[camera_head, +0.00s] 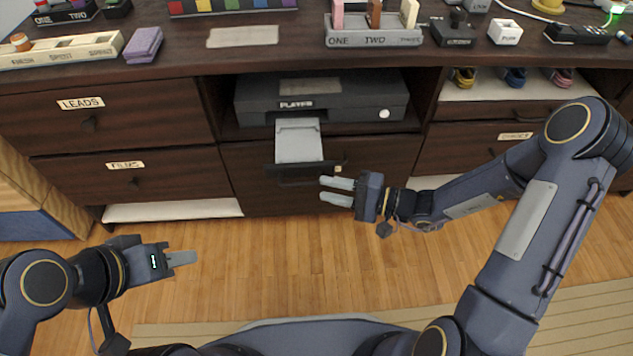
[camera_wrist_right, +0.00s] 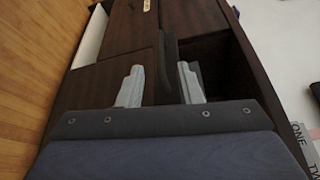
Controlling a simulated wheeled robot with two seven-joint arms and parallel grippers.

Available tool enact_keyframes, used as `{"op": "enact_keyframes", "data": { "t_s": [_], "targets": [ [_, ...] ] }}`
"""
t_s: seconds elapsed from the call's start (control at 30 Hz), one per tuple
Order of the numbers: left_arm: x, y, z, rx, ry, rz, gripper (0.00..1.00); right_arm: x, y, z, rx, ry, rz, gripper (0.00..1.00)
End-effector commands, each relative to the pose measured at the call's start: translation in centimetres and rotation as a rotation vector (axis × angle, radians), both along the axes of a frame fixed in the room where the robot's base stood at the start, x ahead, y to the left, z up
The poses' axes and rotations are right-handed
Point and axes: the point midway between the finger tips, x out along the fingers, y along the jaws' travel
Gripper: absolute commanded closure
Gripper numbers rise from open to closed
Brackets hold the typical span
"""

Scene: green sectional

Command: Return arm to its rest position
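My right arm reaches in from the right in the head view, bent at the elbow, with its gripper (camera_head: 338,191) in front of the middle of the cabinet. The two pale fingers are apart with nothing between them, just right of and below the extended tray of the player. In the right wrist view the fingers (camera_wrist_right: 160,88) are also apart, with dark cabinet wood beyond them. My left gripper (camera_head: 182,258) is low at the left, over the wooden floor, and holds nothing visible. Its fingers show as one short piece, so their spacing is unclear.
A dark player (camera_head: 320,92) sits in the open middle shelf with its grey tray (camera_head: 298,142) out. Drawers labelled LEADS (camera_head: 90,125) and FILMS (camera_head: 120,188) are shut at the left. Small items line the cabinet top. The floor (camera_head: 270,280) before the cabinet is clear.

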Motion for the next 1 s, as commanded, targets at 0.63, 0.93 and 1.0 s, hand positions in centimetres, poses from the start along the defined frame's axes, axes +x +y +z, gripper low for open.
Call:
{"op": "enact_keyframes", "data": {
  "t_s": [0.63, 0.93, 1.0],
  "targets": [
    [0.0, 0.0, 0.1, 0.000, 0.000, 0.000, 0.64, -0.3, -0.6, 0.1, -0.001, -0.001, 0.003, 0.68],
    [0.0, 0.0, 0.1, 0.000, 0.000, 0.000, 0.64, -5.3, -1.1, 6.1, -0.190, -0.075, 0.214, 0.68],
    [0.0, 0.0, 0.1, 0.000, 0.000, 0.000, 0.64, -7.5, -1.6, 7.6, -0.287, -0.091, 0.275, 0.68]
  ]
}}
